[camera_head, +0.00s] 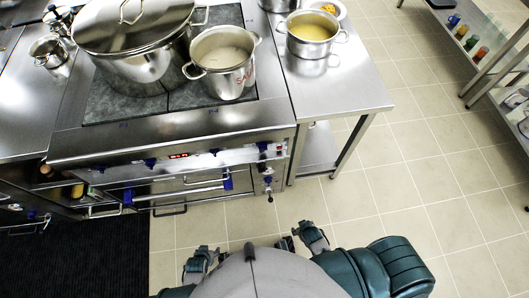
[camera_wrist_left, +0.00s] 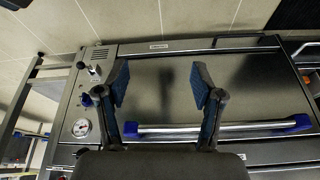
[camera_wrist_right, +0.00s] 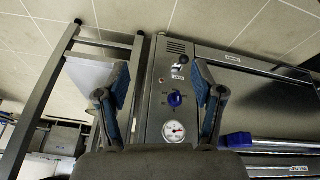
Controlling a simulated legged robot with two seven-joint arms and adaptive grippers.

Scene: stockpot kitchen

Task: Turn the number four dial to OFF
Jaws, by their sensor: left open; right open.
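A row of small blue dials (camera_head: 214,151) runs along the front edge of the stove (camera_head: 170,128). Their numbers and settings are too small to read, so I cannot tell which is number four. My left gripper (camera_head: 202,259) is open and empty, low in the head view, apart from the stove front. Its spread fingers (camera_wrist_left: 160,88) face the oven front in the left wrist view. My right gripper (camera_head: 311,235) is open and empty, right of the left one. In the right wrist view its fingers (camera_wrist_right: 160,90) frame a panel with a blue knob (camera_wrist_right: 174,99).
A large lidded stockpot (camera_head: 135,45) and a smaller pot (camera_head: 223,65) stand on the stove. A steel side table (camera_head: 345,85) holds a pot of yellow liquid (camera_head: 312,35). Oven handles (camera_head: 185,191) stick out below the dials. The tiled floor (camera_head: 400,170) at right is clear.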

